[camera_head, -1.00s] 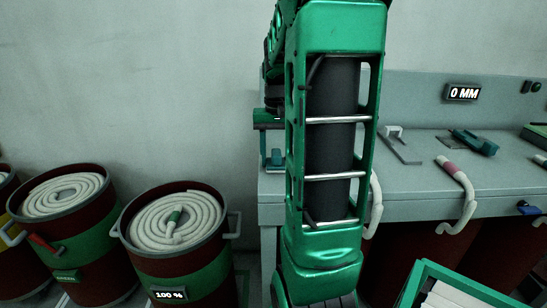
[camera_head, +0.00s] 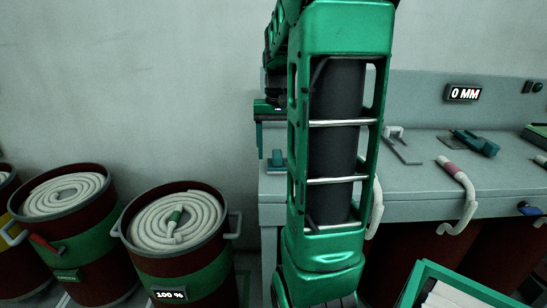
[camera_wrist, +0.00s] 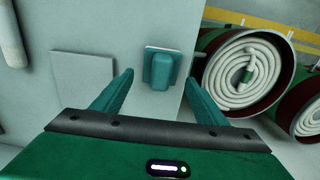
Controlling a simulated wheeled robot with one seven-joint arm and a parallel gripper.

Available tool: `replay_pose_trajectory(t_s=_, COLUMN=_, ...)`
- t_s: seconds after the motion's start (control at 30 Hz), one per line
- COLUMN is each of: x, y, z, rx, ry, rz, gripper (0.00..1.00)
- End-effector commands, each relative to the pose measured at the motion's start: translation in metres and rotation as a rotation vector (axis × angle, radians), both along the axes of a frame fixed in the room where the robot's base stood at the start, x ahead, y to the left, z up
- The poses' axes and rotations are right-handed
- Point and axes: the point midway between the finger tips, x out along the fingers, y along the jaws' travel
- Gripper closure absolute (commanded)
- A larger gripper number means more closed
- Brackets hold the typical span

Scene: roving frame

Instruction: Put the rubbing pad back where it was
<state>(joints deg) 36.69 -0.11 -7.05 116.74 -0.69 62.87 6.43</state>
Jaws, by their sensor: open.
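The rubbing pad, a teal block with a raised grip (camera_wrist: 162,71), sits on the grey bench top near its edge. A pale strip shows along one side of its base. It also shows in the head view (camera_head: 277,161), at the bench's left end. My gripper (camera_wrist: 159,79) is open above the pad; its two fingers appear either side of it, apart from it. In the head view my gripper (camera_head: 270,108) is partly hidden behind my arm. A flat grey square (camera_wrist: 83,80) lies bare on the bench to the left of the pad.
Drums of coiled white rope (camera_head: 173,222) stand left of the bench. On the bench (camera_head: 415,190) are a metal bracket (camera_head: 403,146), a teal tool (camera_head: 474,143) and a hooked rope piece (camera_head: 459,180). A green-rimmed crate (camera_head: 410,288) is at the front.

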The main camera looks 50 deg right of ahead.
Motion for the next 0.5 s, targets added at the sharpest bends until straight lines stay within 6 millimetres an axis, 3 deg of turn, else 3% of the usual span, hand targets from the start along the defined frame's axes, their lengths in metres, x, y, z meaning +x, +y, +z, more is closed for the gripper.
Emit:
replay_pose_trajectory(t_s=0.3, x=0.001, y=-0.001, z=0.064, rx=-0.002, ry=-0.003, rz=0.0, gripper=0.34)
replay_pose_trajectory(t_s=0.5, x=0.0, y=0.0, z=0.088, rx=-0.002, ry=-0.001, rz=-0.001, gripper=0.34)
